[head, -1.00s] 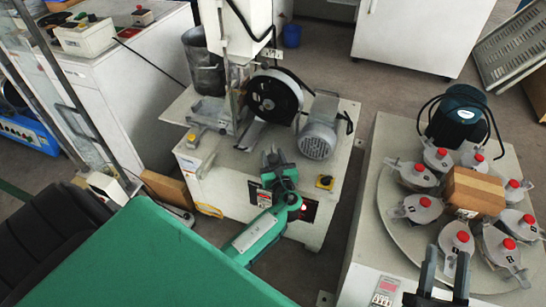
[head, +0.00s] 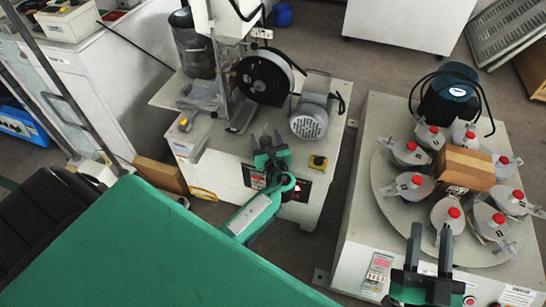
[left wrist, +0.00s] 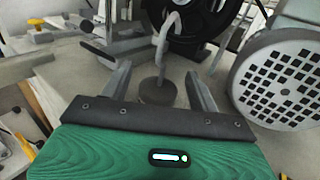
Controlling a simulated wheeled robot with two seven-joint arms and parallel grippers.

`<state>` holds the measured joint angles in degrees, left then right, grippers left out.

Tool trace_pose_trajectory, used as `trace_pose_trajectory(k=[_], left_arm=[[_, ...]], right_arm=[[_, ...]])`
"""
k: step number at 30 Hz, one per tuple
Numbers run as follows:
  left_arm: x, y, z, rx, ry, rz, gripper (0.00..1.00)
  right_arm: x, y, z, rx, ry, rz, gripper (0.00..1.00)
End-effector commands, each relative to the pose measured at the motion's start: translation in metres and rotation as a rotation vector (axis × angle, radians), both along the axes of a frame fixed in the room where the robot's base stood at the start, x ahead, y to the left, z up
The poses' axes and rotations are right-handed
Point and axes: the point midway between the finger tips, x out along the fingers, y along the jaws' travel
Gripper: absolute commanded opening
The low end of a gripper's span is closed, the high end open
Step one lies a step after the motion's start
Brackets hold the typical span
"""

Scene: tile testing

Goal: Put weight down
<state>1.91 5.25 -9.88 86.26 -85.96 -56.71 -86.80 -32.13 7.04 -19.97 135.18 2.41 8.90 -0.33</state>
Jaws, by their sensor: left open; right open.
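The weight (left wrist: 157,91) is a small dark grey disc with a bent hook stem rising from it, seen in the left wrist view. It appears to stand upright on the worktop of the testing machine (head: 215,150), in front of the black wheel. My left gripper (head: 269,140) is over the front of this machine. Its two fingers are spread on either side of the weight in the left wrist view (left wrist: 158,82), with gaps on both sides. In the head view the weight cannot be made out between the fingers. My right gripper (head: 429,242) is open and empty at the front of the turntable machine.
A black wheel (head: 262,90) and grey motor (head: 310,120) stand behind and right of my left gripper. On the right, a round turntable (head: 400,222) carries several red-capped pots and a cardboard box (head: 464,167). A floor gap separates the two machines.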

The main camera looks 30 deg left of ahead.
Motion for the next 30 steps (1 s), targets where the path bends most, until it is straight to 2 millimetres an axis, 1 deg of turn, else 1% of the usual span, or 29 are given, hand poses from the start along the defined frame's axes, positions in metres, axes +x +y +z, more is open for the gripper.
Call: trace_pose_trajectory(k=[1, 6, 12, 18, 21, 23, 26, 29, 30], left_arm=[[-0.01, -0.01, -0.005, -0.005, 0.012, -0.003, 0.61], [-0.038, -0.041, -0.002, -0.005, 0.008, -0.001, 0.61], [-0.065, -0.07, 0.002, -0.002, 0.003, 0.0, 0.61], [-0.079, -0.085, 0.002, 0.0, -0.001, 0.0, 0.61], [-0.083, -0.089, -0.001, -0.045, -0.013, -0.014, 0.61], [-0.087, -0.093, -0.006, -0.125, -0.034, -0.037, 0.61], [-0.095, -0.105, -0.019, -0.366, -0.095, -0.094, 0.61], [-0.108, -0.127, -0.031, -0.705, -0.183, -0.152, 0.61], [-0.114, -0.138, -0.032, -0.851, -0.222, -0.171, 0.61]], right_arm=[[-0.001, 0.002, -0.006, -0.01, 0.042, 0.007, 0.42], [-0.005, 0.011, -0.034, -0.048, 0.195, 0.037, 0.42], [-0.013, 0.018, -0.061, -0.083, 0.333, 0.064, 0.42], [-0.018, 0.022, -0.075, -0.099, 0.399, 0.079, 0.42], [-0.019, 0.022, -0.077, -0.102, 0.41, 0.081, 0.42], [-0.02, 0.022, -0.078, -0.103, 0.412, 0.081, 0.42], [-0.019, 0.022, -0.077, -0.103, 0.412, 0.081, 0.42], [-0.02, 0.022, -0.077, -0.103, 0.411, 0.081, 0.42], [-0.02, 0.022, -0.077, -0.103, 0.411, 0.081, 0.42]])
